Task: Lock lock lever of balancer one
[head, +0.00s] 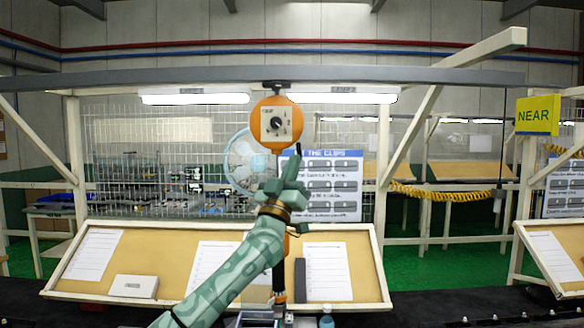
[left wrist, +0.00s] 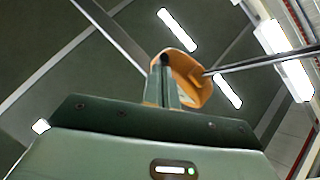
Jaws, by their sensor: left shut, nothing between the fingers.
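The balancer (head: 268,108) is a round orange body hanging from the overhead rail, with a pale square plate and black dial on its front. A thin dark piece (head: 299,152), possibly the lock lever, shows at its lower right edge, just above my left gripper. My left gripper (head: 291,168) is shut and empty, pointing up just below the balancer's lower right side. In the left wrist view the shut fingers (left wrist: 166,75) reach up in front of the orange balancer (left wrist: 198,88). I cannot tell whether they touch it. My right gripper is not in view.
A grey overhead rail (head: 200,76) crosses above. A tilted tan board (head: 90,279) with papers and a white box (head: 134,286) lies below. A clip chart (head: 345,178) and a wire mesh panel stand behind. A yellow NEAR sign (head: 537,115) hangs at right.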

